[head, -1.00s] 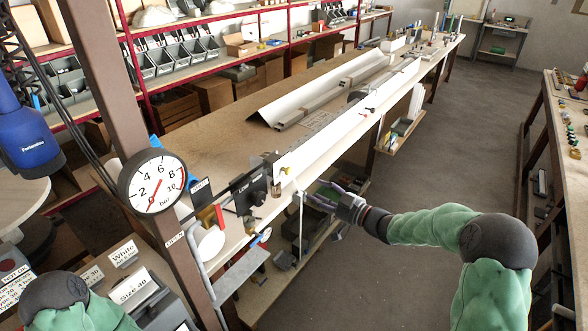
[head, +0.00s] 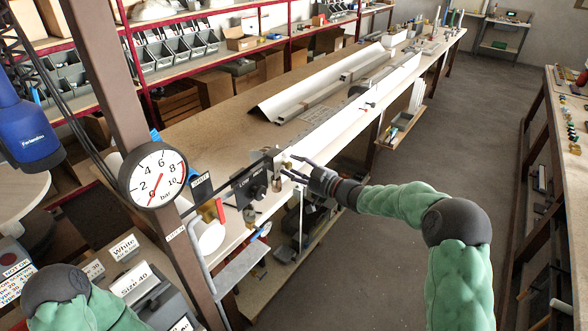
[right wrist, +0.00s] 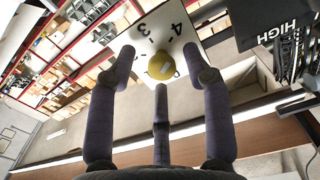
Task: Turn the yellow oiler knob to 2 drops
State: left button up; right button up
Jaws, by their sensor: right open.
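The yellow oiler knob (right wrist: 161,66) is a round knob on a white dial plate (right wrist: 187,52) with the numbers 3 and 4 readable at its upper edge. My right gripper (head: 289,167) is open at the near end of the bench in the head view. In the right wrist view its fingers stand apart, one on each side of the knob and a third below it. The fingers look clear of the knob. The knob's pointer and setting cannot be made out. In the head view the fingers largely cover the knob. My left gripper is out of view.
A black LOW/HIGH box (head: 250,184) with a dark knob sits just left of my right gripper. A pressure gauge (head: 153,175) hangs on the brown post (head: 112,88). A long bench (head: 225,122) runs back; the floor to the right is open.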

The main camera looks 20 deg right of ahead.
jog(key=shift+a, duration=0.1)
grip_shut()
dwell(0.3)
